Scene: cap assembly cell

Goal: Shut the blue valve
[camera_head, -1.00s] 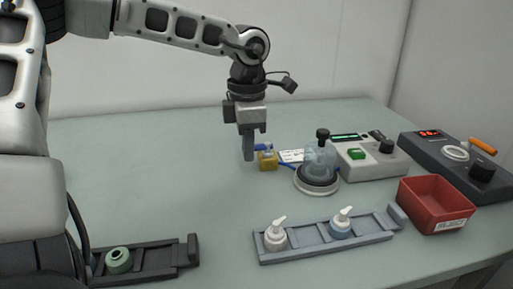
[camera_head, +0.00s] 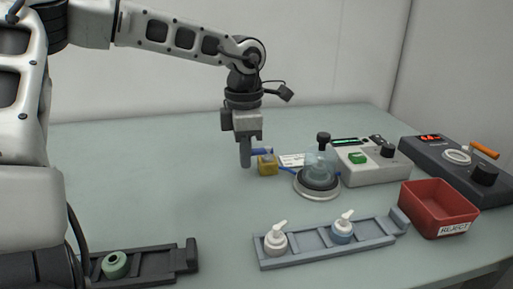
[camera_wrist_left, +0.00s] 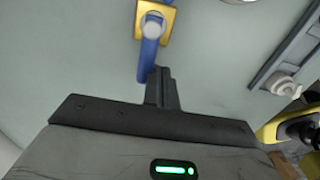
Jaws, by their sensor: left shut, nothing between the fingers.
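The blue valve has a yellow, brass-like body (camera_head: 267,167) and stands on the table left of the glass dome. Its blue handle (camera_head: 262,151) points left from the body, towards my left gripper. My left gripper (camera_head: 246,164) is shut and empty, pointing down just left of the valve. In the left wrist view the yellow body (camera_wrist_left: 168,22) is at the top, and the blue handle (camera_wrist_left: 148,58) runs from it down to beside my shut fingertips (camera_wrist_left: 161,76). I cannot tell whether they touch. My right gripper is out of view.
A glass dome (camera_head: 320,165) on a round base stands right of the valve, before a grey control box (camera_head: 368,168). A red reject bin (camera_head: 437,206) is at the right. A tray (camera_head: 310,249) with two pump bottles lies in front. The table's left middle is clear.

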